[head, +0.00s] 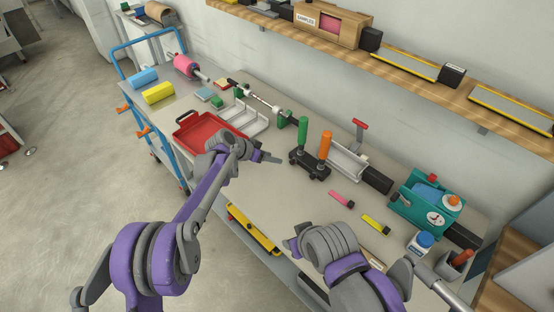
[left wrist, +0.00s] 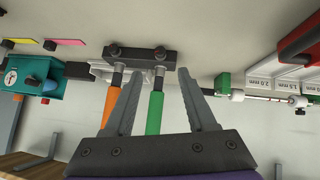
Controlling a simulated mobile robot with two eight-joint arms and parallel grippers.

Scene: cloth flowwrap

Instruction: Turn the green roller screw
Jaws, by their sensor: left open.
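The green roller screw (head: 303,132) has a green handle and stands upright on a black block (head: 309,166) on the bench. An orange-handled screw (head: 325,144) stands beside it on the same block. My left gripper (head: 276,158) is open and empty, left of the block in the head view and apart from it. In the left wrist view, the green handle (left wrist: 155,113) shows between the two open fingers (left wrist: 160,74), and the orange handle (left wrist: 109,104) is partly behind one finger. My right arm shows at lower right in the head view; its gripper is not in view.
A red tray (head: 183,138) and white labelled trays (head: 258,123) lie left of the block. A roller shaft (head: 262,101) lies behind. Pink (head: 340,199) and yellow (head: 374,223) pieces and a teal machine (head: 408,205) are to the right. The bench front is mostly clear.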

